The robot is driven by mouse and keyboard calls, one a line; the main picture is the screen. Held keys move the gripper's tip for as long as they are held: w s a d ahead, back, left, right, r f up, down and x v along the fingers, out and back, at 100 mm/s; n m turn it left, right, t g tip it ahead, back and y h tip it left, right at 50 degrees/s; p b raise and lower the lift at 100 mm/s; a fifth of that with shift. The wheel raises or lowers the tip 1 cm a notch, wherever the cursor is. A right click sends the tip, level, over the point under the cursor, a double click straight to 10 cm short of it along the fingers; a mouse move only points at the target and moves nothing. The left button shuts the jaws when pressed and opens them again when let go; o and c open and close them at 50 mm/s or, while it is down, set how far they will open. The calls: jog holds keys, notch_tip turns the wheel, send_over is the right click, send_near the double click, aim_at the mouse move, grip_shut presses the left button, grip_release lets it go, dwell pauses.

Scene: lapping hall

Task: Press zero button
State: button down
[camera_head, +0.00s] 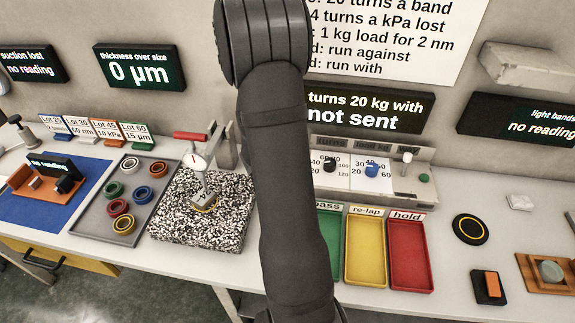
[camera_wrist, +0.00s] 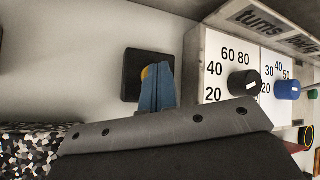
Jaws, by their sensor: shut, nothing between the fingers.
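In the wrist view, a dark square pad (camera_wrist: 131,76) with a small yellow button (camera_wrist: 147,72) lies on the pale surface. I see no label on it. My gripper (camera_wrist: 158,72) has blue fingers, closed together and empty, with the tips over the button and covering part of it. I cannot tell whether the tips touch it. In the head view my arm hides the gripper and the pad. A display (camera_head: 139,69) reads "thickness over size 0 µm".
The speckled granite plate (camera_head: 170,222) with a dial gauge (camera_head: 197,163) stands left of my arm. The box with turns and load knobs (camera_wrist: 221,45) is close right of my fingers. Green, yellow (camera_head: 365,255) and red (camera_head: 409,258) trays lie in front of it.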

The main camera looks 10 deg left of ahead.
jog(key=shift+r, duration=0.8)
jog(key=shift+r, duration=2.5)
jog(key=shift+f, duration=0.15)
notch_tip(320, 180, up, 4)
jog(key=shift+r, duration=0.1)
